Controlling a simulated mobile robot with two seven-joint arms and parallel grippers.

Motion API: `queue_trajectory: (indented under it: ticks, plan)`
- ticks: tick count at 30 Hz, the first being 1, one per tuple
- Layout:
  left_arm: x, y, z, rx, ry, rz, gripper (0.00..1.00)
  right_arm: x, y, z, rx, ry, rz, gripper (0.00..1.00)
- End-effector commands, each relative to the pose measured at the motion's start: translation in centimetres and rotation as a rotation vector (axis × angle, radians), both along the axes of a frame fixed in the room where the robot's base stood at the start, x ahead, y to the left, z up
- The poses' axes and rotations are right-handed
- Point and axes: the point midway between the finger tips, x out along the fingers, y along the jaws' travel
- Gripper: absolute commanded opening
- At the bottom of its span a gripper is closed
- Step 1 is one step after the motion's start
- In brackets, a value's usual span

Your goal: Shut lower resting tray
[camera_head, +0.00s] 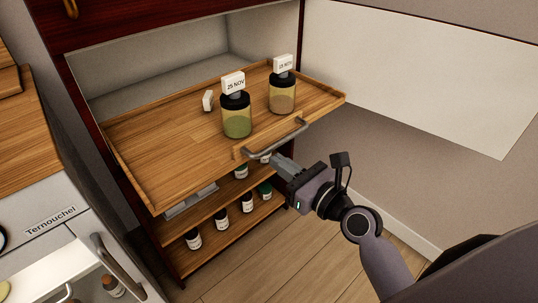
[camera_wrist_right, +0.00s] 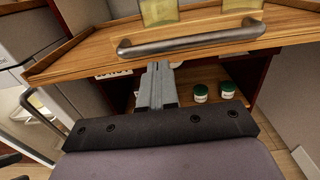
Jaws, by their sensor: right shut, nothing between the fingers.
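The wooden resting tray (camera_head: 165,130) is pulled out from the dark red cabinet (camera_head: 75,85). Its grey bar handle (camera_head: 278,143) is on the front edge, and the handle also spans the upper part of the right wrist view (camera_wrist_right: 190,43). My right gripper (camera_head: 276,160) is shut and empty. Its fingertips are just below and in front of the handle; I cannot tell whether they touch it. In the right wrist view the closed fingers (camera_wrist_right: 157,70) point at the tray's front, under the handle. My left gripper is not in view.
On the tray stand a green-filled jar (camera_head: 237,118), a tan-filled jar (camera_head: 282,95) and a small white piece (camera_head: 208,100). Shelves below hold several small bottles (camera_head: 220,218). A grey appliance (camera_head: 60,225) with an open door stands at the left. Floor (camera_head: 300,270) is clear at the lower middle.

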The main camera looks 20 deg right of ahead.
Motion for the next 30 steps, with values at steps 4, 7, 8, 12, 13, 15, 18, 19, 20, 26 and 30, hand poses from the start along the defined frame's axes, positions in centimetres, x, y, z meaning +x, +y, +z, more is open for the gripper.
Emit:
queue_trajectory:
  ticks: [4, 7, 8, 12, 13, 15, 18, 19, 20, 26, 30]
  plan:
    - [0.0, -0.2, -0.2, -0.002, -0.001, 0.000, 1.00, 2.0, 0.8, 0.0, 0.001, -0.002, 0.001, 0.00]
    - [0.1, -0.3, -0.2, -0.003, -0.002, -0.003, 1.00, 2.8, 1.0, -0.1, -0.001, 0.000, 0.001, 0.00]
    - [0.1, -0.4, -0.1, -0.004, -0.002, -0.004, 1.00, 3.0, 1.1, -0.1, -0.001, 0.000, 0.000, 0.00]
    - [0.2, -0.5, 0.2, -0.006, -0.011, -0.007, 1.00, 3.6, 1.3, -0.1, 0.001, 0.001, 0.000, 0.00]
    - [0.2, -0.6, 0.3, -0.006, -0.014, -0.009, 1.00, 3.7, 1.4, -0.1, 0.001, 0.001, 0.000, 0.00]
    - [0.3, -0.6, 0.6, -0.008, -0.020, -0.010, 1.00, 3.8, 1.4, -0.1, 0.000, 0.001, 0.000, 0.00]
    - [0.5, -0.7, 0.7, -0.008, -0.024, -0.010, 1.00, 3.8, 1.4, 0.0, 0.000, 0.001, 0.000, 0.00]
    - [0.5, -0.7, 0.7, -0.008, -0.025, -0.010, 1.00, 3.8, 1.4, 0.0, 0.000, 0.001, 0.000, 0.00]
    - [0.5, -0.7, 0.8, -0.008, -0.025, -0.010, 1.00, 3.8, 1.4, 0.0, 0.000, 0.001, 0.000, 0.00]
    - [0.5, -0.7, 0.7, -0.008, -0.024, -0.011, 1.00, 3.8, 1.4, 0.0, 0.000, 0.001, 0.000, 0.00]
    - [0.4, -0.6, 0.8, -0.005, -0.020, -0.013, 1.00, 4.3, 1.5, 0.1, 0.001, 0.000, 0.000, 0.00]
